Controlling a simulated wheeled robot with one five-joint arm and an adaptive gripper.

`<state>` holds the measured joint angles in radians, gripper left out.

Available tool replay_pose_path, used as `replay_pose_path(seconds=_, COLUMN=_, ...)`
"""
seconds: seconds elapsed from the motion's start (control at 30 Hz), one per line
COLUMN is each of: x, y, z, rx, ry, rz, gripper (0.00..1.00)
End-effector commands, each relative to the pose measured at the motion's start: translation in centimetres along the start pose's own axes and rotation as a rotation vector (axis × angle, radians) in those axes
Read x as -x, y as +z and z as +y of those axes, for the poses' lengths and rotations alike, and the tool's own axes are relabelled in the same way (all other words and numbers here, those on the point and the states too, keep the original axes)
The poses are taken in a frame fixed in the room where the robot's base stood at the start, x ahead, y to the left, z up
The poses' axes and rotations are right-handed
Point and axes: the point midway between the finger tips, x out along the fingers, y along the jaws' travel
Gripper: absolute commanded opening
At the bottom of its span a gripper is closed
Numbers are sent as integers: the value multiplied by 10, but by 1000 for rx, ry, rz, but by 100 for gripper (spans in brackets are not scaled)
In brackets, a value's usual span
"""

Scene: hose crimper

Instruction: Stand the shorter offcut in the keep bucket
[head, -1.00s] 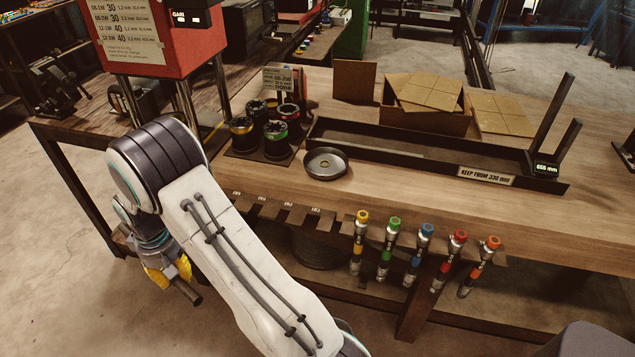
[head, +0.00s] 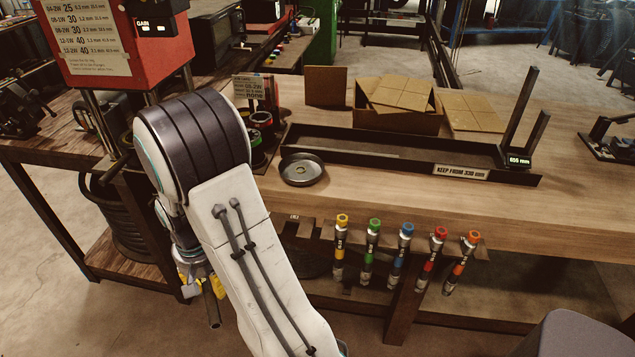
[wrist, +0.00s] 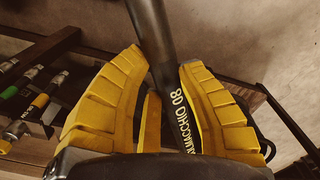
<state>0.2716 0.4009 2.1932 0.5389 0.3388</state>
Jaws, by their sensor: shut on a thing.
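My gripper (head: 204,284) hangs low at the left of the head view, in front of the bench and partly hidden by my arm. In the wrist view, its yellow fingers (wrist: 163,62) are shut on a black hose offcut (wrist: 152,28) with pale lettering ending in "08". The offcut's lower end (head: 214,314) also shows below the fingers in the head view, tilted a little from upright. I cannot tell its full length. No keep bucket can be made out, and no second offcut is seen.
A long dark tray (head: 400,153) labelled "KEEP FROM 330 mm" lies on the wooden bench, with a 655 mm readout (head: 519,160) at its right end. A round dish (head: 302,170) sits nearby. Several colour-capped tools (head: 406,250) hang along the front edge. A red machine (head: 110,45) stands left.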

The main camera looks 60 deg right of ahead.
Motion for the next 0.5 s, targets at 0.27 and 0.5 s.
replay_pose_path(seconds=0.27, x=32, y=30, z=105, rx=-463, ry=-1, rz=13, gripper=0)
replay_pose_path(seconds=0.5, x=53, y=50, z=176, rx=-779, ry=2, rz=19, gripper=0)
